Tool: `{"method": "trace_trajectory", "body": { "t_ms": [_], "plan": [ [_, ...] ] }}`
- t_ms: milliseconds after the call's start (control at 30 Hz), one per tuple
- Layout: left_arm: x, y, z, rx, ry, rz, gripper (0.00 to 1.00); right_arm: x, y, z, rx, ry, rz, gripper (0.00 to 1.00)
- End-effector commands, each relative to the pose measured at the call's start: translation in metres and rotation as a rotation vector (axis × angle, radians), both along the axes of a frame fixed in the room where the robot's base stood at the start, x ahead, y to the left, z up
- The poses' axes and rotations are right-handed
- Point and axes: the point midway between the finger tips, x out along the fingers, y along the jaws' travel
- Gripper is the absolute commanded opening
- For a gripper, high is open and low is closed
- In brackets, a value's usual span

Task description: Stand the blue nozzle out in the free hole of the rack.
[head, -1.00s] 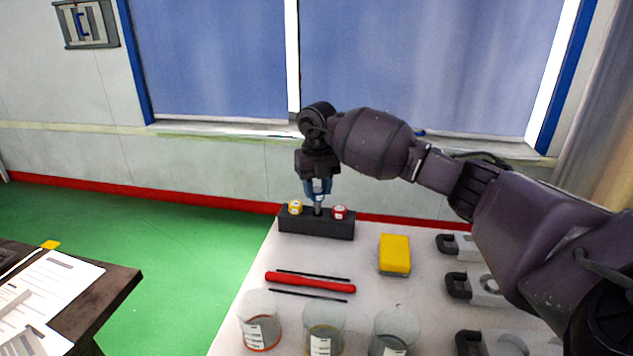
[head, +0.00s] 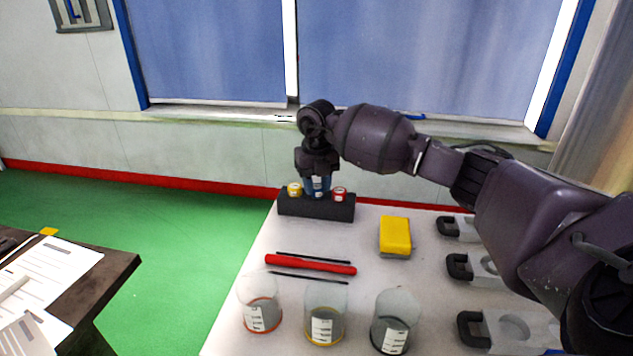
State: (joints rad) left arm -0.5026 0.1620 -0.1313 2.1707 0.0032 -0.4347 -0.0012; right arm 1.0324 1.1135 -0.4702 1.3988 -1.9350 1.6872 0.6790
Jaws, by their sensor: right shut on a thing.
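The black rack (head: 316,208) stands at the far left end of the white table. A yellow nozzle (head: 294,190) stands in its left hole and a red nozzle (head: 340,194) in its right hole. My right gripper (head: 318,184) is over the middle of the rack, pointing down, shut on the blue nozzle (head: 318,186). The blue nozzle is upright between the other two, low at the rack's middle; its lower end is hidden, so I cannot tell how deep it sits. My left gripper is out of view.
A yellow sponge-like block (head: 395,235) lies right of the rack. A red rod (head: 310,264) and thin black sticks lie in front. Clear cups (head: 325,315) stand nearer, with grey holders (head: 485,268) at the right. A dark desk (head: 105,278) stands at left.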

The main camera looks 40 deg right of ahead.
Motion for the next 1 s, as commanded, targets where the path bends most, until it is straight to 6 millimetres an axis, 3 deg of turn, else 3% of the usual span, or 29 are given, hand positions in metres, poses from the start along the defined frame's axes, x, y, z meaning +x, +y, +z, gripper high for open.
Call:
{"method": "trace_trajectory", "body": {
  "t_ms": [867, 900, 1000],
  "plan": [
    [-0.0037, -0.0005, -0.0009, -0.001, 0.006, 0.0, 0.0, 0.0014, -0.0006, -0.004, 0.0, 0.0, 0.0, 0.12],
    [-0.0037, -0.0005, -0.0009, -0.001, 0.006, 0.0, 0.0, 0.0014, -0.0006, -0.004, 0.0, 0.0, 0.0, 0.37],
    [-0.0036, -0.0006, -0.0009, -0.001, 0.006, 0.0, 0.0, 0.0014, -0.0006, -0.004, 0.0, 0.0, 0.0, 0.52]
  ]
}}
